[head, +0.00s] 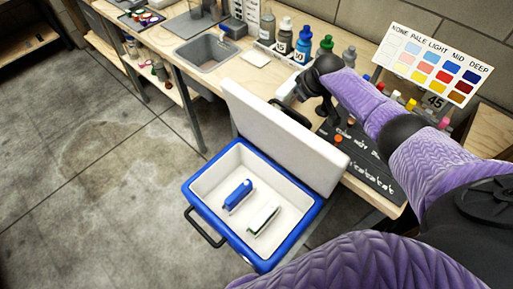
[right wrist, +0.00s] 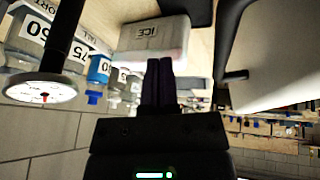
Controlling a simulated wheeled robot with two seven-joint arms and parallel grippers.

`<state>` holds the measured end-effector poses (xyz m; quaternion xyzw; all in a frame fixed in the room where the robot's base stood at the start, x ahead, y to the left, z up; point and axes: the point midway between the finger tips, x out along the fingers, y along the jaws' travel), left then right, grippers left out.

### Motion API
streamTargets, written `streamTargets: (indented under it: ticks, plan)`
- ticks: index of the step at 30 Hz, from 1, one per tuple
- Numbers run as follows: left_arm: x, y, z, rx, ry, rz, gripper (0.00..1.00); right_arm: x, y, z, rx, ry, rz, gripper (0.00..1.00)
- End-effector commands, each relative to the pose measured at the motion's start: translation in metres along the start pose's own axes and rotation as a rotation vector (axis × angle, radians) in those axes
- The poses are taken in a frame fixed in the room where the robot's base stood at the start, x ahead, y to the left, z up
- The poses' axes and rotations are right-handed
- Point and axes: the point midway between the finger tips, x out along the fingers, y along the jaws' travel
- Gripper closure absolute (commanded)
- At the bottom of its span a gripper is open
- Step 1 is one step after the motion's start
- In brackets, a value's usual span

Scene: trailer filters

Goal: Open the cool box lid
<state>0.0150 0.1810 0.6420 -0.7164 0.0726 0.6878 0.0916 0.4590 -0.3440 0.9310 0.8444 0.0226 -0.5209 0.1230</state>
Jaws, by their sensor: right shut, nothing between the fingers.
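The cool box (head: 205,207) is blue with a white inside and stands on the floor in front of the bench. Its white lid (head: 285,135) stands raised, tilted up on the bench side, so the box is open. A blue pack (head: 238,194) and a white-and-green pack (head: 263,220) lie inside. My right gripper (head: 325,112) is behind the raised lid, above the bench. In the right wrist view its dark fingers (right wrist: 158,85) are together and empty, with the lid (right wrist: 275,55) and its black handle (right wrist: 235,76) to their right. My left gripper is out of view.
A box marked ICE (right wrist: 154,36) is close to the right fingers. Bottles (head: 303,45), a grey sink (head: 206,52) and a colour chart (head: 432,62) are on the bench. The concrete floor (head: 90,190) left of the cool box is clear.

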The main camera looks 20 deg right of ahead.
Motion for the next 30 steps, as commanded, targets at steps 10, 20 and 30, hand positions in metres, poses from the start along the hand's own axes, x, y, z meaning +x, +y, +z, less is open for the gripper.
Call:
streamTargets:
  ticks: [10, 20, 30]
  plan:
    - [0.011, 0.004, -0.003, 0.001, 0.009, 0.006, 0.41, 0.006, 0.009, 0.0, -0.001, -0.003, -0.006, 1.0]
    - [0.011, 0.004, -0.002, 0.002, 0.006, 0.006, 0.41, 0.006, 0.008, 0.0, -0.001, -0.004, -0.009, 1.0]
    - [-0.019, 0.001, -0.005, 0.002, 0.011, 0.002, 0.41, -0.019, 0.01, -0.011, -0.001, -0.002, -0.009, 1.0]
